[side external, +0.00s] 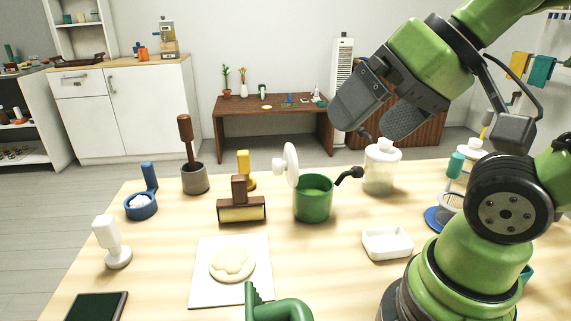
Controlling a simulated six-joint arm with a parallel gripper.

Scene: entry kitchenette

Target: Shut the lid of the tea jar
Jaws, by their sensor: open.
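The tea jar (313,202) looks to be the green round container near the middle of the table. Its white lid (291,165) stands open, nearly upright at the left rim, with a white knob facing left. A dark, bent handle-like piece (349,174) shows at the jar's right side. My gripper (374,116) is open and empty, up and to the right of the jar in the picture, apart from the lid. Its exact distance from the jar in depth is hard to tell.
A white dish (387,244) and a white board with dough (203,292) lie nearer. Bare table separates them.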

